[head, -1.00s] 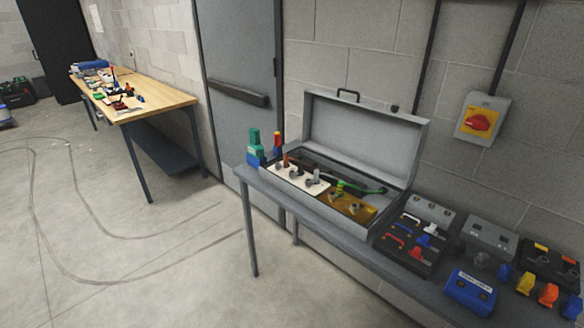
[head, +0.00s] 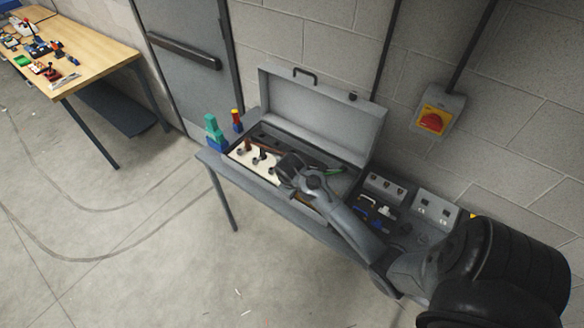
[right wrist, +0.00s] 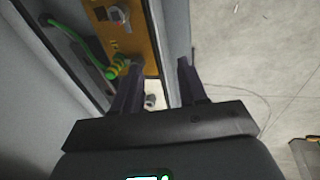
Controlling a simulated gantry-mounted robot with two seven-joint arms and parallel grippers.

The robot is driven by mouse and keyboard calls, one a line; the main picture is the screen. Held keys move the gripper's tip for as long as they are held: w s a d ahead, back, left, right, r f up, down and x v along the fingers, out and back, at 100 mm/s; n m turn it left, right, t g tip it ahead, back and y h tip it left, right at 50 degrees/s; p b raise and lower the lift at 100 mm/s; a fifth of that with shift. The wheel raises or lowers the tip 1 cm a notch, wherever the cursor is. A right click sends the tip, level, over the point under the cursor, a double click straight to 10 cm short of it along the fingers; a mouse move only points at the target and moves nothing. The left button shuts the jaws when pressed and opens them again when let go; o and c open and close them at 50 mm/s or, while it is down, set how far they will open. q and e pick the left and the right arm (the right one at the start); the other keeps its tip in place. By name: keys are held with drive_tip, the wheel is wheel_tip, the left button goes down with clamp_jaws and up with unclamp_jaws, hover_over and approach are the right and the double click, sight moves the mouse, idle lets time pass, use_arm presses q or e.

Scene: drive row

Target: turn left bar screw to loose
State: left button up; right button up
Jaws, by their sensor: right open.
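The open grey case (head: 325,105) stands on the bench with its lid up. My right gripper (head: 285,168) is over the case and hides most of the brass-coloured bar. In the right wrist view the bar (right wrist: 140,38) shows with a grey screw knob (right wrist: 121,17) and a green-yellow cable (right wrist: 75,42) ending on it. The right gripper's fingers (right wrist: 160,65) are apart, with no object seen held between them. One finger overlaps the bar's edge, and the other is over the floor side. I cannot tell which screw is the left one. My left gripper is not in view.
A white panel (head: 245,160) with dark knobs fills the case's left part. Green and blue blocks (head: 214,133) stand at the bench's left end. Grey boxes (head: 436,211) and a dark tray stand right of the case, partly behind my arm. A red-yellow switch (head: 435,118) is on the wall.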

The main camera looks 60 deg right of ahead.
drive_tip(key=w+d+r+m+y, duration=0.1)
drive_tip(key=w+d+m+y, duration=0.15)
drive_tip(key=w+d, duration=0.45)
drive_tip(key=shift+n+g, duration=0.35)
drive_tip(key=shift+g, duration=0.05)
drive_tip(key=f, duration=0.3)
drive_tip(key=s+d+f, duration=0.1)
drive_tip(key=f, duration=0.3)
drive_tip(key=s+d+f, duration=0.1)
drive_tip(key=f, duration=0.2)
drive_tip(key=shift+f+b, duration=0.15)
drive_tip(key=shift+b, duration=0.15)
drive_tip(key=c, duration=0.8)
drive_tip(key=shift+o, duration=0.2)
